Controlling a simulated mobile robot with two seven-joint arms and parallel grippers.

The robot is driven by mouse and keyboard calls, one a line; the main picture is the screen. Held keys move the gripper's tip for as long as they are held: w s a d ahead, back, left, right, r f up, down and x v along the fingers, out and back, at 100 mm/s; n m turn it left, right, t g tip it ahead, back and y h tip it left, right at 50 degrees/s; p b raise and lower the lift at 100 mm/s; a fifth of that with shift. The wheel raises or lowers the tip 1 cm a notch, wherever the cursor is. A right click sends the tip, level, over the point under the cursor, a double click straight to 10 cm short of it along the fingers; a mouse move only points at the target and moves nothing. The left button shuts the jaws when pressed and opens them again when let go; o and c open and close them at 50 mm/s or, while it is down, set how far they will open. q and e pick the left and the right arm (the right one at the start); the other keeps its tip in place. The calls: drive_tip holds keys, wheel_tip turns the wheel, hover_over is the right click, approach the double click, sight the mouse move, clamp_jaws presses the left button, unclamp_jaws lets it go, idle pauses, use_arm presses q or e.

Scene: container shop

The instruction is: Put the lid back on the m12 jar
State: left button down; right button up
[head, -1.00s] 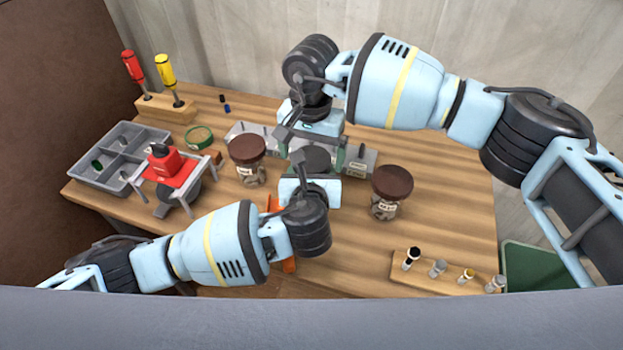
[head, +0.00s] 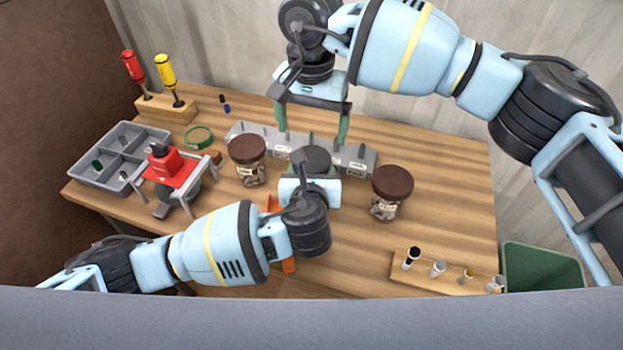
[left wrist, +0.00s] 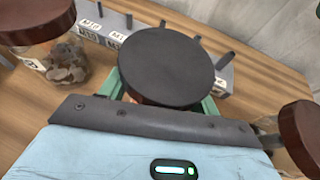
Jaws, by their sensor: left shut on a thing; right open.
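A round dark grey lid (head: 314,158) is in the middle of the table in the head view, just beyond my left gripper. In the left wrist view the lid (left wrist: 167,67) lies roughly level between the green fingers. The jar under it is almost wholly hidden, so I cannot read its label or tell how the lid sits. My right gripper (head: 313,125) is open and empty, above and behind the lid.
Brown-lidded jars stand left (head: 248,150) and right (head: 392,184) of the held jar. A grey labelled rack with pegs (head: 365,163) is behind it. A grey divided tray (head: 128,132), red device (head: 170,170) and screwdriver block (head: 166,108) are left; a wooden holder (head: 445,279) is front right.

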sight(311, 159)
drive_tip(key=shift+r, duration=0.35)
drive_tip(key=shift+f, duration=4.05)
drive_tip(key=c, duration=1)
drive_tip(key=o, duration=1)
drive_tip(key=shift+o, duration=0.2)
